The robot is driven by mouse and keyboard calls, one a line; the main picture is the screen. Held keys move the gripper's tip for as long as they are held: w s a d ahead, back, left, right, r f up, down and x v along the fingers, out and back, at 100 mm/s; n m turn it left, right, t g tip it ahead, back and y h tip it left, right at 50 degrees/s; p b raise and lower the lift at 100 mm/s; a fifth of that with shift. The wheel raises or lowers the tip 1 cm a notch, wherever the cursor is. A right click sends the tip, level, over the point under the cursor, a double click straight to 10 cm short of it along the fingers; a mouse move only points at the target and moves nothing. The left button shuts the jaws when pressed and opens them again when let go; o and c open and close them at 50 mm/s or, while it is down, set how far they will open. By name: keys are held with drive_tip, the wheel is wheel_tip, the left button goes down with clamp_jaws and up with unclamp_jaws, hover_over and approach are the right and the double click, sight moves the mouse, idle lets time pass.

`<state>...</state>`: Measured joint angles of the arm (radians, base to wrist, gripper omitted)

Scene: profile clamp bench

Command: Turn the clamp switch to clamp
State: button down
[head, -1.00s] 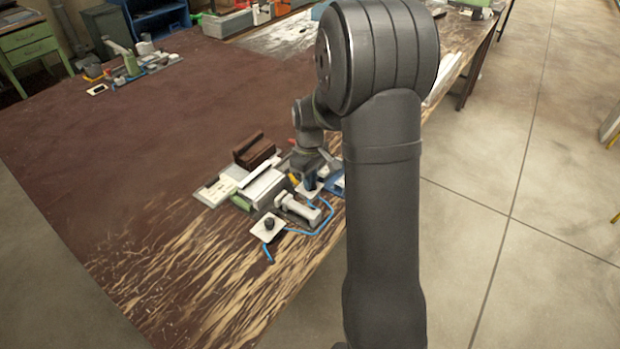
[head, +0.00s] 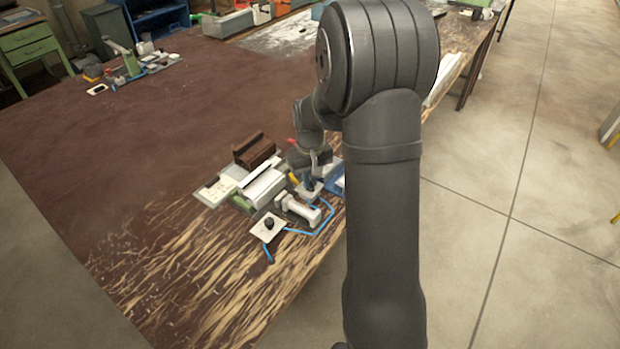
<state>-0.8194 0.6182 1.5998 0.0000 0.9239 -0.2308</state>
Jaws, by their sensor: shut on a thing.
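My gripper (head: 311,182) points down at the right side of the fixture near the bench's front edge. It is shut on a small switch on a pale plate (head: 306,194), which I take to be the clamp switch. The fingers mostly hide the switch, so its setting cannot be read. A grey clamp cylinder (head: 298,211) lies just in front of the gripper. A light profile (head: 262,177) lies along the fixture to the left.
A white plate with a black knob (head: 269,224) sits in front of the cylinder. A blue hose (head: 322,224) loops around it. A brown block (head: 254,150) stands behind the profile. A blue item (head: 337,184) is right of the gripper.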

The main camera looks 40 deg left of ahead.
drive_tip(key=m, duration=0.5)
drive_tip(key=shift+m, duration=0.4)
idle(0.4)
drive_tip(key=c, duration=1.5)
unclamp_jaws()
wheel_tip(320, 180, up, 17)
drive_tip(key=shift+r, duration=0.2)
drive_tip(key=shift+f, duration=0.1)
wheel_tip(320, 180, down, 17)
drive_tip(key=shift+f, duration=0.15)
